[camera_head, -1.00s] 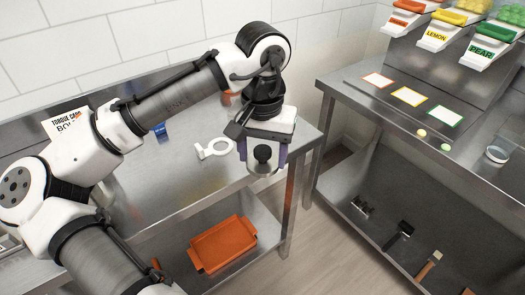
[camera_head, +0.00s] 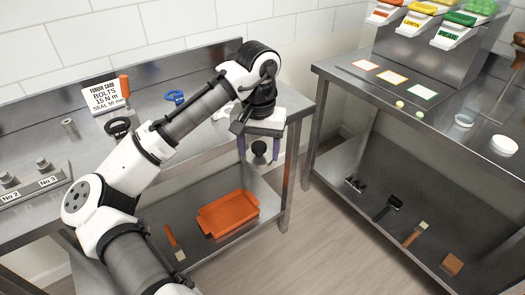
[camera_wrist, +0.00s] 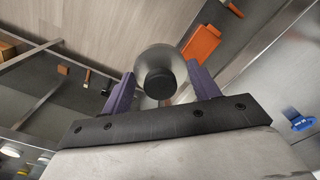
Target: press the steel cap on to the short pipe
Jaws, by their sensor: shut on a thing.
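My gripper (camera_head: 259,150) hangs beyond the right front part of the left bench, over the lower shelf and floor in the picture. Its two purple fingers are shut on the round steel cap (camera_head: 262,159), which has a dark knob. In the wrist view the cap (camera_wrist: 151,54) sits between the fingertips (camera_wrist: 162,80), knob facing the camera. A small grey upright cylinder (camera_head: 69,128) on the left bench looks like the short pipe; I cannot be sure. The cap is far from it.
The left bench (camera_head: 200,150) also holds a torque card (camera_head: 102,97), an orange-handled tool (camera_head: 125,86), a blue item (camera_head: 175,97), a dark ring-shaped item (camera_head: 118,127) and a numbered block (camera_head: 35,190). An orange tray (camera_head: 228,214) lies below. The right bench (camera_head: 330,72) stands across a floor gap.

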